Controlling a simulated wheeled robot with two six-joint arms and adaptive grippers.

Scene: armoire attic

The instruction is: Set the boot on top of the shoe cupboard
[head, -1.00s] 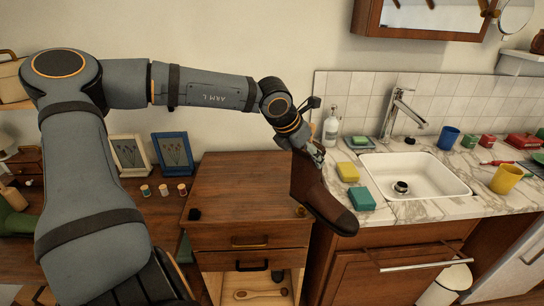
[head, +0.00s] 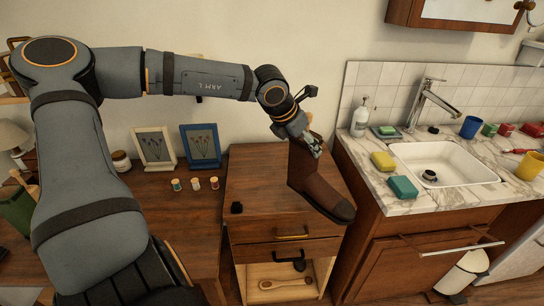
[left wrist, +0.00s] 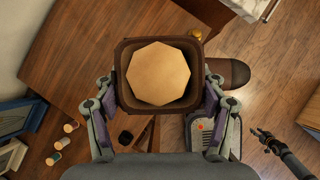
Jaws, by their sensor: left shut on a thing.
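The brown boot (head: 318,188) hangs upright from my left gripper (head: 312,147), which is shut on its upper shaft. Its toe points right and toward me. The shoe cupboard (head: 258,175) is wooden, with drawers and an open lower shelf holding a brush. In the head view the boot overlaps the right part of the cupboard top, its toe reaching past the right edge; I cannot tell any gap underneath. In the left wrist view the fingers (left wrist: 158,110) flank the boot's open shaft (left wrist: 123,75), with the cupboard top (left wrist: 75,60) below.
A small dark object (head: 237,207) sits at the cupboard top's front left. The sink counter (head: 408,203) stands to the right, with a yellow sponge (head: 383,161) and green sponge (head: 402,187). Picture frames (head: 201,146) and spools (head: 195,183) stand left. The cupboard top's left part is mostly clear.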

